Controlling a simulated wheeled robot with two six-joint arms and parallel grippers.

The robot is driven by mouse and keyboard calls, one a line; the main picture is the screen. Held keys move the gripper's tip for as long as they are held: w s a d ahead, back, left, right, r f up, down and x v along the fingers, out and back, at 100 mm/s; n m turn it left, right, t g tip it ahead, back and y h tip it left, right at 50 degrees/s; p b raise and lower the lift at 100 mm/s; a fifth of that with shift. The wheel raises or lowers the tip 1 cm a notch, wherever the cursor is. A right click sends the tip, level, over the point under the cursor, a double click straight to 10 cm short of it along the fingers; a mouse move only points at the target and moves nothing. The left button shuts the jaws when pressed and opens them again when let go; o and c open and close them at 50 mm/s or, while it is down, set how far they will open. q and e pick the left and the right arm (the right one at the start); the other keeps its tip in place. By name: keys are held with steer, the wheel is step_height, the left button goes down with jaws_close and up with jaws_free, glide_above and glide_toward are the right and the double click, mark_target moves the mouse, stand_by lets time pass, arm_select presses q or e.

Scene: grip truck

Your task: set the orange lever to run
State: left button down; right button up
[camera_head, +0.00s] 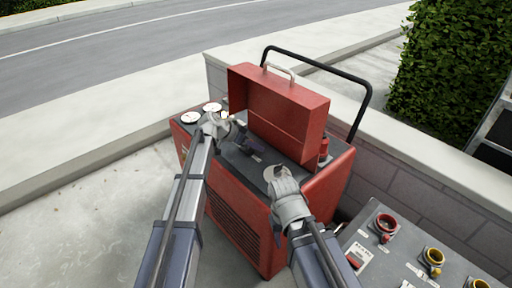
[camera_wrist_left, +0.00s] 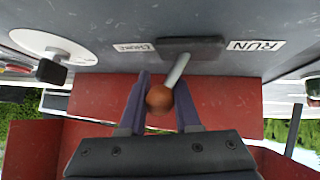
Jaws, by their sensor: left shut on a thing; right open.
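The orange lever ends in a ball knob (camera_wrist_left: 159,98) on a pale stalk rising from a dark slot plate (camera_wrist_left: 190,48). In the left wrist view, CHOKE is to the plate's left and RUN to its right. The stalk leans from the plate down and left toward the knob. My left gripper (camera_wrist_left: 160,97) is shut on the knob, one finger on each side. In the head view my left gripper (camera_head: 250,146) is over the machine's dark top and hides the lever. My right gripper (camera_head: 280,180) is open over the near right of that top; its fingertips are unclear.
The red machine (camera_head: 238,228) has a raised red lid (camera_head: 283,106) behind the lever and a black bar (camera_head: 362,105) behind that. White gauges (camera_head: 190,117) are at its left. A white disc with a dark handle (camera_wrist_left: 52,45) is nearby. A grey coupling panel (camera_head: 405,250) stands right.

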mark_target(250, 148)
arm_select(q)
steer(key=shift+w+a+n+g+h+b, duration=0.4)
steer(key=shift+w+n+g+h+b, duration=0.15)
steer(key=shift+g+h, duration=0.2)
steer(key=shift+w+a+r+n+g+h+b, duration=0.15)
steer(key=shift+a+n+g+h+b, duration=0.15)
steer(key=shift+h+b, duration=0.4)
steer(key=n+g+h+b, duration=0.1)
steer(key=b, duration=0.1)
steer(key=w+a+n+h+b, duration=0.1)
steer(key=h+b, duration=0.1)
steer(key=shift+r+g+b, duration=0.1)
steer(key=shift+g+b, duration=0.25)
steer(key=shift+b, duration=0.05)
steer(key=shift+w+a+r+n+h+b, duration=0.1)
steer(key=shift+a+r+n+h+b, duration=0.1)
steer(key=shift+n+h+b, duration=0.65)
steer(key=c, duration=0.6)
jaws_free()
steer(key=shift+r, duration=0.1)
steer(key=shift+w, duration=0.1)
